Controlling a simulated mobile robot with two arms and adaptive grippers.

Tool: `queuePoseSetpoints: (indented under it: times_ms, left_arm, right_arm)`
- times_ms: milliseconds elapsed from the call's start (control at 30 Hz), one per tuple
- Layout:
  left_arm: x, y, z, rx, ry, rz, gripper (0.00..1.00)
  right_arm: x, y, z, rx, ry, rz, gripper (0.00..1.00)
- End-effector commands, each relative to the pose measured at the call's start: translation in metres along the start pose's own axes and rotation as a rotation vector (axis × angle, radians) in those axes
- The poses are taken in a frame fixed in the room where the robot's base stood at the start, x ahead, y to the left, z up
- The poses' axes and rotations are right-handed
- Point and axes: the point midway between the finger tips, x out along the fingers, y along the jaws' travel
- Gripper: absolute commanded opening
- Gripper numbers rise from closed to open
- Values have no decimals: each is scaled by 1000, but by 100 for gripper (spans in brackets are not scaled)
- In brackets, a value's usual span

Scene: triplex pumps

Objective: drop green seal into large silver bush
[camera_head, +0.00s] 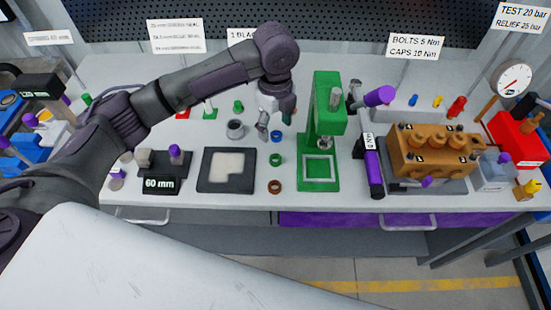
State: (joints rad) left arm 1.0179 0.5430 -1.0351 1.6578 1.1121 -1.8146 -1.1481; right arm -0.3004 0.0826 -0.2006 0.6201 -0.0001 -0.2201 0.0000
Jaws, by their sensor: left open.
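The green seal (276,160) is a small ring lying on the bench top, between a blue ring (276,136) and a brown ring (274,187). The large silver bush (235,130) is a short grey cylinder with a dark open top, standing upright a little behind and left of the green seal. My left gripper (275,122) points down above the bench, open, behind the blue ring and to the right of the silver bush. It is apart from the green seal. Its far finger is partly hidden. My right gripper is not in view.
A green press (323,130) stands close to the right of the rings. A dark tray with a pale pad (227,168) lies to their left, beside a 60 mm block (160,184). An orange pump block (432,150) stands at the right. The front edge carries drawers.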

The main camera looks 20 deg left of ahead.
Motion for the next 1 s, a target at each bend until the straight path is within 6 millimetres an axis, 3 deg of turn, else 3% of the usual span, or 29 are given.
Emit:
queuePoseSetpoints:
  times_ms: [300,1000]
  left_arm:
    - [60,1,-1,-3,2,2,65]
    - [129,-1,0,-1,-1,-2,65]
  right_arm:
    - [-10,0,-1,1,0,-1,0]
    - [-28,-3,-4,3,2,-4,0]
